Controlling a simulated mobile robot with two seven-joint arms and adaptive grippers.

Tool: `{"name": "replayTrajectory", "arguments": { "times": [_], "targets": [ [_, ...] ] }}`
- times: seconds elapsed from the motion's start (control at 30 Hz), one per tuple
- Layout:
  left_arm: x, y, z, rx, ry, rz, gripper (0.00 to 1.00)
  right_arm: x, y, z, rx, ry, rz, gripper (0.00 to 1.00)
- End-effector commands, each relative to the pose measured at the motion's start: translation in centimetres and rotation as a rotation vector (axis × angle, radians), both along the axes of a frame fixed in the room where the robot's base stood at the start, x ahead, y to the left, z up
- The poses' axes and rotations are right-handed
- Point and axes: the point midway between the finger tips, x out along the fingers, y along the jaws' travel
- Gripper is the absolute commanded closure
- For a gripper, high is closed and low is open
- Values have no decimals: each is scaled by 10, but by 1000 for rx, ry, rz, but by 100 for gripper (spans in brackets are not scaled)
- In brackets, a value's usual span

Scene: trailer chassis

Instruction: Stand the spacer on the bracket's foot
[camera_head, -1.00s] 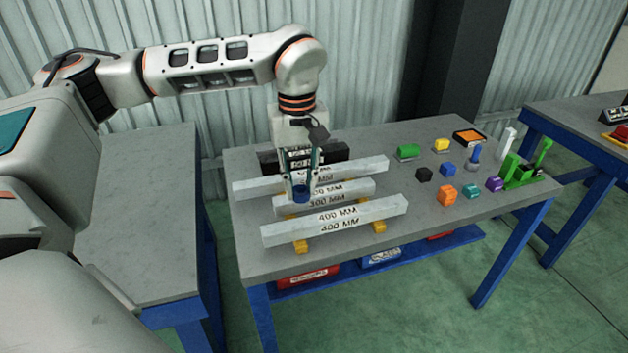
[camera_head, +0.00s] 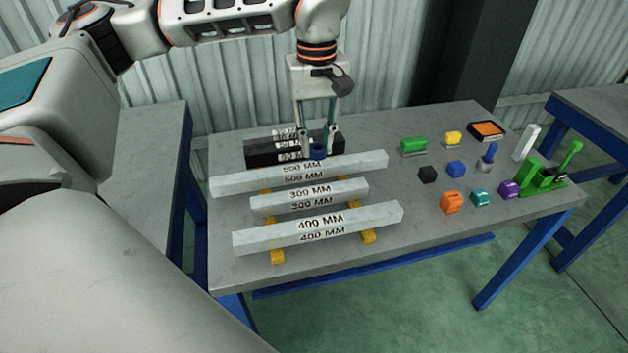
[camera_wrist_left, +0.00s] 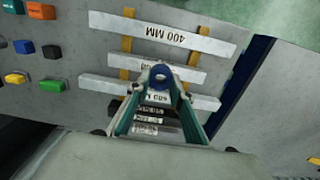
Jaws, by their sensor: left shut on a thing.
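My left gripper (camera_head: 318,153) points down over the back of the table, its fingers shut on a small round blue piece with a hole, which I take as the spacer (camera_head: 318,151). The spacer also shows between the fingertips in the left wrist view (camera_wrist_left: 160,75). It appears in front of the black stepped block and behind the 500 MM bar; its height above them is hard to judge. A green upright piece with a flat base (camera_head: 540,180) stands at the table's right end. I cannot tell for sure whether it is the bracket. My right gripper is out of view.
Pale bars marked 500 MM (camera_head: 230,184), 300 MM (camera_head: 270,203) and 400 MM (camera_head: 260,239) lie across yellow supports. A black stepped block (camera_head: 262,150) is behind them. Several coloured small parts, including an orange block (camera_head: 451,202) and a white upright (camera_head: 526,142), occupy the right side.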

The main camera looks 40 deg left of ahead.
Motion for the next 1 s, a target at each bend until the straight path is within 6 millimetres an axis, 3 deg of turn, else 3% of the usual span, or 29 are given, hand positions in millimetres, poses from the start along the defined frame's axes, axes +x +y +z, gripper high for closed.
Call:
{"name": "replayTrajectory", "arguments": {
  "times": [0.23,0.53,1.0],
  "targets": [
    [-2,0,-59,0,9,0,100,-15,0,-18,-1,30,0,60],
    [-2,0,-128,1,7,1,100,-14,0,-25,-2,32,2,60],
    [-1,0,-174,0,5,1,100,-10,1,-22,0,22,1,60]
  ]
}}
